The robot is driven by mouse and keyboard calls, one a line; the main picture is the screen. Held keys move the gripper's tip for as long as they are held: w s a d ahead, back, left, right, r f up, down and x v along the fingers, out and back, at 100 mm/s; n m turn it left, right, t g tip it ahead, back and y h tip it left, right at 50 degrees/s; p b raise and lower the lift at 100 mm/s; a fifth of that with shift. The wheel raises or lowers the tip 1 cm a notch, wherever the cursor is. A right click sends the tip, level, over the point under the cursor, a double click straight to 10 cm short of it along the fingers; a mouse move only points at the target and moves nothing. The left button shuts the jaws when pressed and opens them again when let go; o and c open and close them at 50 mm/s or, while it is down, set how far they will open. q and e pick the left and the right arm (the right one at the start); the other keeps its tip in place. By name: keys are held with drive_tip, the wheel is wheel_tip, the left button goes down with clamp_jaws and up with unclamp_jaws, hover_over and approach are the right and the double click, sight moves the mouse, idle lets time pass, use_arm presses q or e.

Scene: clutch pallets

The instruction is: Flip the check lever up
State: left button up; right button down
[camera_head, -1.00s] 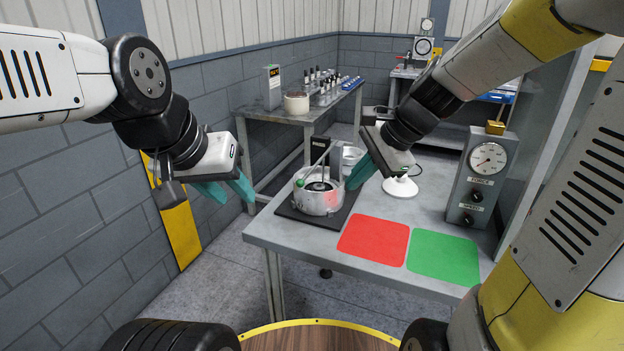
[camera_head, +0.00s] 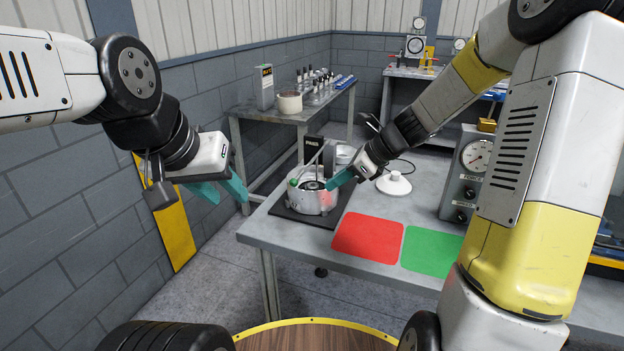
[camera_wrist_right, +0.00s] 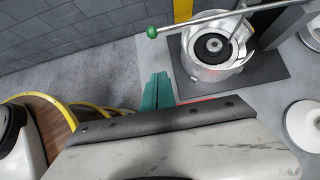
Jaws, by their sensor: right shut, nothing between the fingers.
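The check lever (camera_head: 310,165) is a thin metal rod with a green knob (camera_head: 293,182) at its low left end. It slopes over a round silver pot-like device (camera_head: 317,204) on a black base plate. In the right wrist view the rod (camera_wrist_right: 205,20) crosses above the pot, with the green knob (camera_wrist_right: 152,32) on its left. My right gripper (camera_head: 333,182) is shut and empty at the pot's right rim in the head view; its teal fingers also show below the knob in the wrist view (camera_wrist_right: 157,92), apart from it. My left gripper (camera_head: 226,193) is open and empty left of the table.
The table bears a red mat (camera_head: 368,238), a green mat (camera_head: 430,251), a white round lid-like piece (camera_head: 394,184) and a gauge box (camera_head: 466,177). A bench (camera_head: 290,113) with small parts stands behind. Floor is free left of the table.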

drive_tip(key=w+a+f, duration=0.3)
drive_tip(key=a, duration=0.5)
drive_tip(key=shift+f, duration=0.25)
drive_tip(key=shift+r, duration=0.1)
